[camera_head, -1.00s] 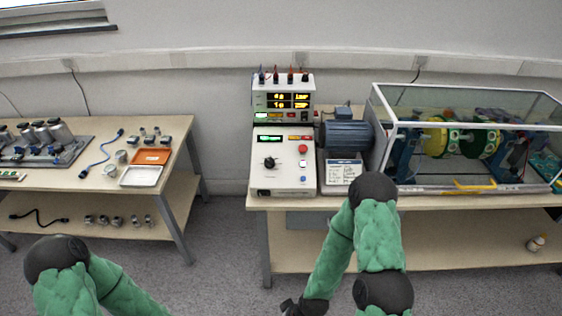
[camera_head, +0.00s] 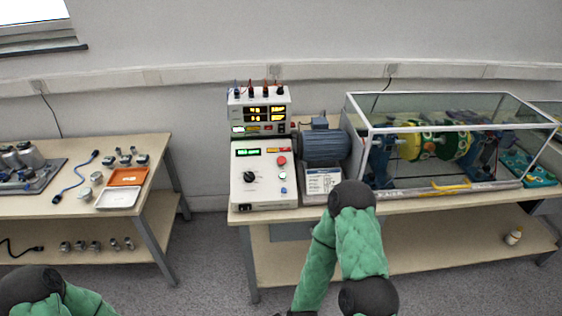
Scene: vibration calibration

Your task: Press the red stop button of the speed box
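The speed box (camera_head: 262,190) is a white sloped console at the left end of the right-hand table. Its red stop button (camera_head: 282,161) sits on the upper right of its face, with a black dial to the left and a lit green display above. Nothing covers the button. My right arm stands in front of the table, its elbow near the front edge. Only a dark bit of it, perhaps the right gripper, shows at the bottom edge, too cut off to read. My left arm shows at the lower left; its gripper is out of view.
A grey motor (camera_head: 323,146) and a glass-walled case (camera_head: 450,150) with a rotor stand right of the box. A display unit (camera_head: 260,112) with cables stands behind it. A left table holds an orange tray (camera_head: 127,177), a white tray (camera_head: 118,198) and sensors. Floor shows between the tables.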

